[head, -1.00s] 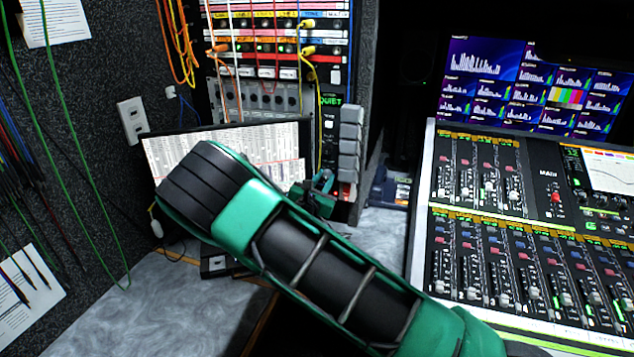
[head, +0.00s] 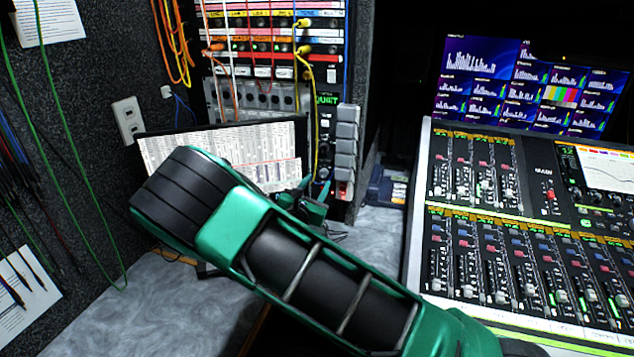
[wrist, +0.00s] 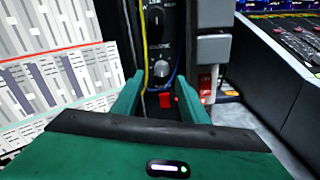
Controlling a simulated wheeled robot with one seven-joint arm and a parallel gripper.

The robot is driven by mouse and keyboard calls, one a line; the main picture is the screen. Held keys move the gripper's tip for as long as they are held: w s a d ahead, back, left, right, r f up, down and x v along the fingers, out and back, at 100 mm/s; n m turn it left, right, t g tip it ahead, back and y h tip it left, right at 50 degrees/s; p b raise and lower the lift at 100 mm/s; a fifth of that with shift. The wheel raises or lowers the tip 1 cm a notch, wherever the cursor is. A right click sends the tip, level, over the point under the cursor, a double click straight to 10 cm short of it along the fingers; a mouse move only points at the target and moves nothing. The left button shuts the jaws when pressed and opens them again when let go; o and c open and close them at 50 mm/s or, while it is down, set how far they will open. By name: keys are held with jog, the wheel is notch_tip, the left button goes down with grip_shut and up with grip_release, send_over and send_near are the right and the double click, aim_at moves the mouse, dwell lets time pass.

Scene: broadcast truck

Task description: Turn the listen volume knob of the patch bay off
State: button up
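The patch bay's narrow black panel shows two round knobs in the wrist view. The lower grey knob (wrist: 161,68) sits under a small label and appears to be the volume knob; the label is too small to read surely. An upper black knob (wrist: 155,18) is near the top edge. My gripper (wrist: 159,82) is open and empty, its green fingers either side of the line to the lower knob, seemingly just short of it. In the head view my gripper (head: 312,192) is partly hidden behind my arm, low in front of the panel.
A red switch (wrist: 167,100) shows between the fingers. A yellow cable (wrist: 144,45) hangs just left of the knobs. A screen (head: 270,155) stands close left. Grey blocks (head: 346,140) stick out on the right. A mixing console (head: 520,220) lies farther right.

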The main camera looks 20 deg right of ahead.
aim_at(323, 175)
jog(key=v, duration=0.6)
jog(key=shift+s+a, duration=0.25)
jog(key=w+d+m, duration=0.2)
jog(key=m, duration=0.6)
jog(key=w+d+m, duration=0.2)
jog(key=w+m, duration=0.1)
jog(key=m, duration=0.5)
jog(key=w+d+m, duration=0.2)
jog(key=w+m, duration=0.1)
jog(key=m, duration=0.6)
jog(key=shift+w+d+r, duration=0.1)
jog(key=shift+w+r, duration=0.05)
jog(key=shift+w, duration=0.05)
grip_shut()
